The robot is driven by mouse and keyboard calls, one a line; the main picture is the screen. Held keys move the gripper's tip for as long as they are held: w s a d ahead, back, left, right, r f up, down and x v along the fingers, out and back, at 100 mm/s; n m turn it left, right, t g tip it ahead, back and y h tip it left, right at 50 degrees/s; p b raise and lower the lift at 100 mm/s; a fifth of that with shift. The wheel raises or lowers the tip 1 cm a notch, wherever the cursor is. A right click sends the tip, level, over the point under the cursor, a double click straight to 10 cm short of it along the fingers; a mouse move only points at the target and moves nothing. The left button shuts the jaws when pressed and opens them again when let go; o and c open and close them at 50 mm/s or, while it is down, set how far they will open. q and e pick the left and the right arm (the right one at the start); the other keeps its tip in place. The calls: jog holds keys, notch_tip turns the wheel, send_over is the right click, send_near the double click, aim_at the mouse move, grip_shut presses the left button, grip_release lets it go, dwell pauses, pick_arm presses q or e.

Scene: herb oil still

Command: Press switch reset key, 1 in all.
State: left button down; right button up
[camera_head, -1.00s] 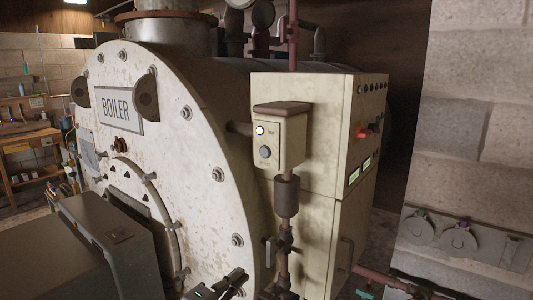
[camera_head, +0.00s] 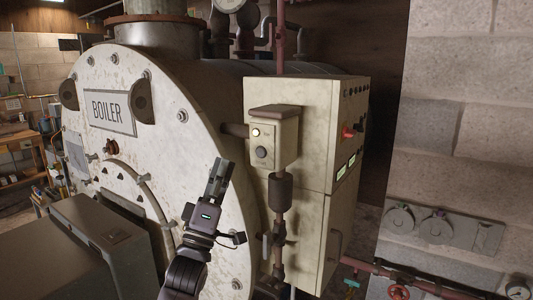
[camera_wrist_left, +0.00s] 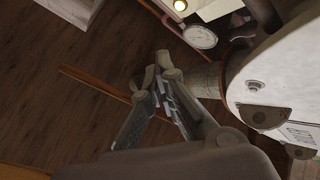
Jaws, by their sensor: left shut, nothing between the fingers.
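A small cream switch box (camera_head: 273,140) with a brown lid is fixed in front of the boiler's right side. Its face has a pale lit round button (camera_head: 255,133) above a dark grey round button (camera_head: 261,152). The labels are too small to read, so I cannot tell which is the reset key. My left gripper (camera_head: 219,164) is shut and empty, pointing up, left of and slightly below the box, apart from the buttons in the picture. In the left wrist view its fingers (camera_wrist_left: 163,68) meet at the tips; the switch box is not identifiable there. My right gripper is not in view.
The large white boiler (camera_head: 155,95) stands behind my left gripper. A cream cabinet (camera_head: 318,130) with a red switch (camera_head: 347,132) stands behind the box. A vertical pipe (camera_head: 279,215) runs below the box. A block wall (camera_head: 460,110) stands at the right.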

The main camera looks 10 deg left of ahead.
aim_at(260, 152)
pick_arm(q)
jog(key=w+d+b, duration=0.3)
jog(key=w, duration=0.5)
jog(key=shift+w, duration=0.25)
dwell(1.1)
dwell(0.4)
jog(key=shift+w+d, duration=0.2)
jog(key=shift+w, duration=0.2)
jog(key=shift+w+d+b, duration=0.1)
jog(key=shift+w+b, duration=0.2)
jog(key=shift+b, duration=0.15)
dwell(0.5)
jog(key=shift+s, duration=0.15)
jog(key=shift+s+a+p, duration=0.25)
jog(key=shift+s+p, duration=0.1)
jog(key=shift+s, duration=0.3)
